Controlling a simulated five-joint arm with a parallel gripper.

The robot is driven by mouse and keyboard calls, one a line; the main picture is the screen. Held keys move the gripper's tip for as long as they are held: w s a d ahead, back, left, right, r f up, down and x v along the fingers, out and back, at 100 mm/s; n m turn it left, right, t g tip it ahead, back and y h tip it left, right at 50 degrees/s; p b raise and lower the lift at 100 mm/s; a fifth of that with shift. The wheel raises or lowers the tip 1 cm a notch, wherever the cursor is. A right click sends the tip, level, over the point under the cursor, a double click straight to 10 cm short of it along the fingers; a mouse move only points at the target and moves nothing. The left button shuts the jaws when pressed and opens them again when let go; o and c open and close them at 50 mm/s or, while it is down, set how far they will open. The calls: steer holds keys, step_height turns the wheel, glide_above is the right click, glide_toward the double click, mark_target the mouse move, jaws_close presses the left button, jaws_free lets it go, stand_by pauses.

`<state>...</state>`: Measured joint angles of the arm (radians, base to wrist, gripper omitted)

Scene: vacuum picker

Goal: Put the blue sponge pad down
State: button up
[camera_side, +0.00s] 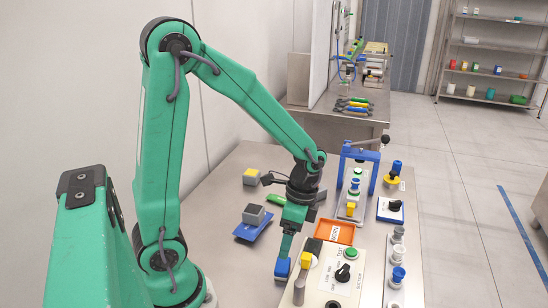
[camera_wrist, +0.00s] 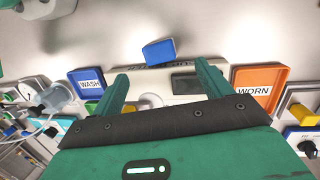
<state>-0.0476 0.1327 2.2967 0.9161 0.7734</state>
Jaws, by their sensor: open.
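The blue sponge pad (camera_side: 282,268) is at the lower tip of my gripper (camera_side: 284,258) in the side view, low beside the cream control box. In the wrist view the blue pad (camera_wrist: 160,52) shows whole, tilted in the picture, just beyond and between the two green fingers. My gripper (camera_wrist: 163,72) is open, its fingers spread wider than the pad, and neither finger is seen touching it there. The pad appears to rest on the pale worktop, though its underside is hidden.
The control box (camera_side: 330,280) with knobs stands right of the gripper. An orange tray (camera_wrist: 259,72) reads WORN; a blue tray (camera_wrist: 87,72) reads WASH. A grey block (camera_side: 254,214) sits on a blue flat piece. A blue-framed press (camera_side: 373,170) stands behind.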

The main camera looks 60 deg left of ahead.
mark_target(283, 263)
steer(key=shift+x, duration=3.9)
steer(key=c, duration=1.1)
steer(key=shift+c, duration=0.2)
steer(key=shift+r, duration=0.15)
steer(key=s+v, duration=0.2)
steer(key=v, duration=0.7)
steer(key=shift+r, duration=0.45)
steer(key=shift+w+d, duration=0.1)
